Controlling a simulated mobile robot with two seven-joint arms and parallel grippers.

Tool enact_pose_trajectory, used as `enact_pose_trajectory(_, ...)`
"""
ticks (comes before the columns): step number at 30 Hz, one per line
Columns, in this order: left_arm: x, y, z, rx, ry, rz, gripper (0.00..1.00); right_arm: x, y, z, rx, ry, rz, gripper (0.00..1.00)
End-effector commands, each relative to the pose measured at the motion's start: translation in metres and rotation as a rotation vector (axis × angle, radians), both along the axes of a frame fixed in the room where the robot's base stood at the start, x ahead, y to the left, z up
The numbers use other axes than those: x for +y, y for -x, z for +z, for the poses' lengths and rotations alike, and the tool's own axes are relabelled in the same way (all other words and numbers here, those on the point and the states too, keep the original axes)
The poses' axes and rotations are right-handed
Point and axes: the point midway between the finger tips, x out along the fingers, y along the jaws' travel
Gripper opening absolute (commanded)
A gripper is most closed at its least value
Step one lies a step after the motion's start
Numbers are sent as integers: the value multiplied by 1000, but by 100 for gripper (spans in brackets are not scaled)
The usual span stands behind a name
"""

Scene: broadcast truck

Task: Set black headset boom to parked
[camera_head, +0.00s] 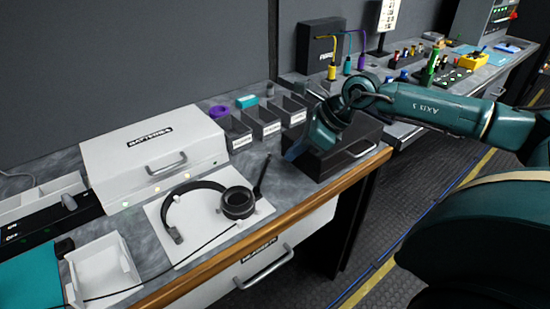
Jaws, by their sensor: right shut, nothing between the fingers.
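The black headset (182,192) lies on a white mat (180,247) on the grey counter. Its round ear cup (238,203) is at the right and its headband curves to the left. The thin black boom (262,177) rises from beside the ear cup, pointing up and slightly right in the picture. My right gripper (293,152) is right of the boom, apart from it, in front of a dark box. It is shut and empty. My left gripper is not in view.
A white batteries case (150,150) stands behind the headset. Labelled dark bins (268,125) and a dark box with a handle (350,155) are at the right. A white tray (100,268) is front left. The counter has a wooden front edge (225,258).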

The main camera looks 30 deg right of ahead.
Motion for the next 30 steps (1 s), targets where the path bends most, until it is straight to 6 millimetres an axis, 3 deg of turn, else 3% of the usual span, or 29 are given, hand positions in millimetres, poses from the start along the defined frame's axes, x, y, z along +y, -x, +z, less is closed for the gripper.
enact_pose_trajectory(3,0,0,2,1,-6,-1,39,11,-10,-19,0,-3,3,0)
enact_pose_trajectory(12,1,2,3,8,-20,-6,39,30,-31,-37,-1,-1,0,0)
enact_pose_trajectory(30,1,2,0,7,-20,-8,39,32,-35,-39,-2,-1,22,0)
